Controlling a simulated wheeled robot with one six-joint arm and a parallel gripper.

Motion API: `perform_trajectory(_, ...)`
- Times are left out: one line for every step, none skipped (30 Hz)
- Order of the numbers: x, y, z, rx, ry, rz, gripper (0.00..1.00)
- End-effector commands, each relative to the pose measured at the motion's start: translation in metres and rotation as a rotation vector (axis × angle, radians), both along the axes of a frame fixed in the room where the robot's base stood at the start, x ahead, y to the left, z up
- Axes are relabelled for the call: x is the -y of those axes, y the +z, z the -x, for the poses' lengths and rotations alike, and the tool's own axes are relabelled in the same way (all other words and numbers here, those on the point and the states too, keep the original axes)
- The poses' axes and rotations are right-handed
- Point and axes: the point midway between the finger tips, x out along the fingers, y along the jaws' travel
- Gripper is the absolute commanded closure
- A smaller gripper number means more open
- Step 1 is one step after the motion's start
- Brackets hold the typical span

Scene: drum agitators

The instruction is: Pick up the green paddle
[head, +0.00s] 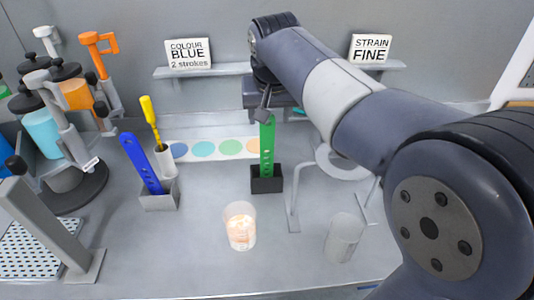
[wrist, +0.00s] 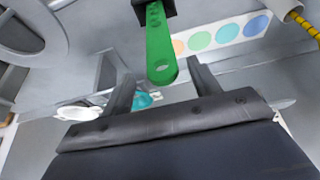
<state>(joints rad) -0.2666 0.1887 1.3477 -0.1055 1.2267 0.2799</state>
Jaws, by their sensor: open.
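The green paddle (head: 267,150) stands upright in a black holder (head: 266,180) near the middle of the bench in the head view. In the wrist view the green paddle (wrist: 159,48) reaches down toward the space between my fingers, its end with a hole nearest me. My gripper (wrist: 158,85) is open, with one finger on each side of the paddle's end. I cannot tell whether either finger touches it. In the head view my gripper (head: 265,108) is at the paddle's top, partly hidden by the arm.
A blue paddle (head: 141,163) leans in a grey holder at left, beside a yellow-handled tool (head: 151,118). A lit beaker (head: 240,228) and an empty one (head: 344,238) stand in front. A ring stand (head: 294,195) is at right. Drum agitators (head: 62,130) fill the left.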

Motion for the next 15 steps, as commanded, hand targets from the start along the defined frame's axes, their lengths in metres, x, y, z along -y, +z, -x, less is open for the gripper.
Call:
perform_trajectory(-0.001, -0.007, -0.002, -0.004, 0.001, 0.001, 0.42)
perform_trajectory(-0.002, -0.011, -0.003, -0.005, 0.001, 0.001, 0.42)
perform_trajectory(-0.003, -0.017, -0.005, -0.005, 0.001, 0.001, 0.42)
perform_trajectory(-0.004, -0.022, -0.007, -0.005, 0.001, 0.001, 0.42)
perform_trajectory(-0.004, -0.026, -0.009, -0.004, 0.000, 0.001, 0.42)
perform_trajectory(-0.004, -0.031, -0.011, -0.004, 0.000, 0.001, 0.42)
perform_trajectory(-0.004, -0.034, -0.012, -0.002, 0.000, 0.001, 0.42)
perform_trajectory(-0.004, -0.037, -0.013, -0.002, 0.000, 0.001, 0.42)
perform_trajectory(-0.004, -0.039, -0.015, -0.002, 0.000, 0.001, 0.42)
perform_trajectory(-0.004, -0.041, -0.015, -0.001, 0.000, 0.001, 0.42)
perform_trajectory(-0.004, -0.041, -0.016, 0.000, 0.000, 0.000, 0.42)
perform_trajectory(-0.004, -0.042, -0.016, 0.000, 0.000, 0.000, 0.42)
perform_trajectory(-0.004, -0.042, -0.016, 0.001, 0.000, 0.000, 0.42)
perform_trajectory(-0.004, -0.042, -0.016, 0.001, 0.000, 0.000, 0.42)
perform_trajectory(-0.004, -0.042, -0.016, 0.001, 0.000, 0.000, 0.42)
